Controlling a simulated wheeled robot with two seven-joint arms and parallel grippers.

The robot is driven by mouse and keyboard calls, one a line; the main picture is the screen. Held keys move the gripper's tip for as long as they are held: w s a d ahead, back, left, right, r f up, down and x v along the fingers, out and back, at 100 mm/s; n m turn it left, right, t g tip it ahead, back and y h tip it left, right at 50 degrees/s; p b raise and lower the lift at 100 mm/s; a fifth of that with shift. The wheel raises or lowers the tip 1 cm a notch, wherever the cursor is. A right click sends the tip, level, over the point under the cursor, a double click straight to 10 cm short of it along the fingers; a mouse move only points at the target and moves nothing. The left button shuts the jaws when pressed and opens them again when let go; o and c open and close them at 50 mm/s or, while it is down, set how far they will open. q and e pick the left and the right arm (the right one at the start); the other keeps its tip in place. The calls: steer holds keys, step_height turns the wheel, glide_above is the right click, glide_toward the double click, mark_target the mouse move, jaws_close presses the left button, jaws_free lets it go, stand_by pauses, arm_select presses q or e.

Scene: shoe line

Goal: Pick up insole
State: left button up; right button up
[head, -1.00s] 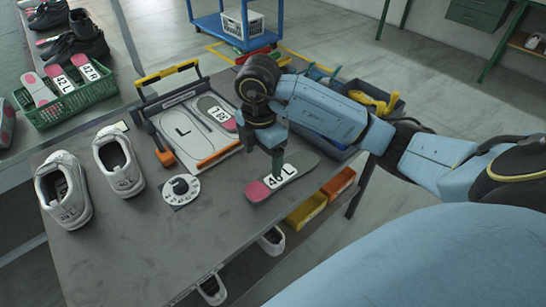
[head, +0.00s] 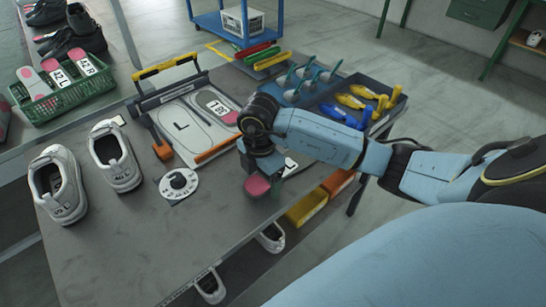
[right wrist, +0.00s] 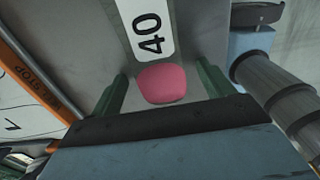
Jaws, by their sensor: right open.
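A grey insole with a pink heel (head: 257,186) and a white label lies on the dark table. The right wrist view shows its heel (right wrist: 162,84) and the number 40 on the label. My right gripper (right wrist: 162,78) is open, with one green finger on each side of the heel and a gap at both sides. In the head view the right gripper (head: 268,172) is low over the insole, and my wrist hides much of the insole's middle. My left gripper is not in view.
A fixture board (head: 187,128) marked L, holding another insole (head: 217,106), stands left of my gripper. A tool tray (head: 376,88) stands behind my arm. The front left table is clear.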

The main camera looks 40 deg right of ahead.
steer(key=c, duration=1.1)
